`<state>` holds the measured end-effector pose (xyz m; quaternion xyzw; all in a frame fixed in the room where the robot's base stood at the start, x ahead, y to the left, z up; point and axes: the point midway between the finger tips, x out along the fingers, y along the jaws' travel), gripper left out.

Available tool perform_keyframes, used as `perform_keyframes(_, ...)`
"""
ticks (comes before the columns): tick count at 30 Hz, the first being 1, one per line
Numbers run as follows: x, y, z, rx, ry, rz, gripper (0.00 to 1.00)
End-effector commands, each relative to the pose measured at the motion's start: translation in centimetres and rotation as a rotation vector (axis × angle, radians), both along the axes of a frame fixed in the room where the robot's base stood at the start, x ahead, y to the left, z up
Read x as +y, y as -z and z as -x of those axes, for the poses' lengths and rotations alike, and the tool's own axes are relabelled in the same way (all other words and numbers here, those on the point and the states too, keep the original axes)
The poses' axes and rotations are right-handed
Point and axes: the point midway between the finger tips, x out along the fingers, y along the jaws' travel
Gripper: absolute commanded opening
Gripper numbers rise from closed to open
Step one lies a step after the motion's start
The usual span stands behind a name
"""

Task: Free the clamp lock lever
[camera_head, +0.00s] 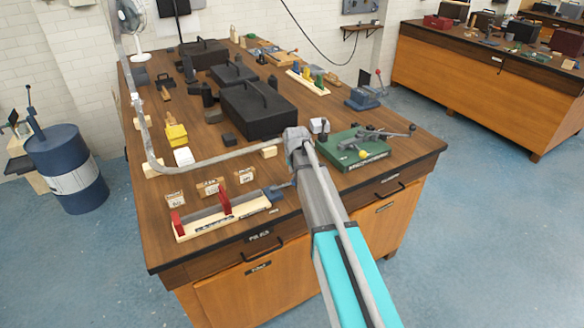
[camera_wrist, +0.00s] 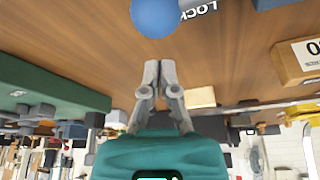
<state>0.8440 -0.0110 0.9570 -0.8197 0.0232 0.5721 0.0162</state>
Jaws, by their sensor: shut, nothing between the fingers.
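A round blue knob (camera_wrist: 155,14) shows at the top edge of the wrist view, with white LOCK lettering (camera_wrist: 198,9) beside it on the wood. My gripper (camera_wrist: 159,66) is shut and empty, its fingertips pointing toward the knob and apart from it in the picture. In the head view, a pale clamp board with red uprights (camera_head: 222,218) lies near the bench's front edge. A blue-grey lever part (camera_head: 277,189) shows at its right end, partly hidden by my arm. My fingertips cannot be made out in the head view.
A green base plate with metal levers (camera_head: 350,153) stands to the right of my arm; its green side (camera_wrist: 50,85) is left in the wrist view. Small labelled boxes (camera_head: 210,188) stand behind the clamp board. A black case (camera_head: 262,108) stands farther back.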

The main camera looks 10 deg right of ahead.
Motion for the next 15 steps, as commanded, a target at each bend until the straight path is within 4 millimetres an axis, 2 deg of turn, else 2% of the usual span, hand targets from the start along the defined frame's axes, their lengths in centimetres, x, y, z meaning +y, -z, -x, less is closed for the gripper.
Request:
perform_keyframes(1, 0.0, 0.2, 0.9, 0.0, 0.0, 0.0, 0.0)
perform_keyframes(6, 0.1, 0.3, 1.9, 0.0, 0.0, 0.0, 0.0)
perform_keyframes(15, 0.1, 0.4, 2.1, 0.0, 0.001, 0.0, 0.0)
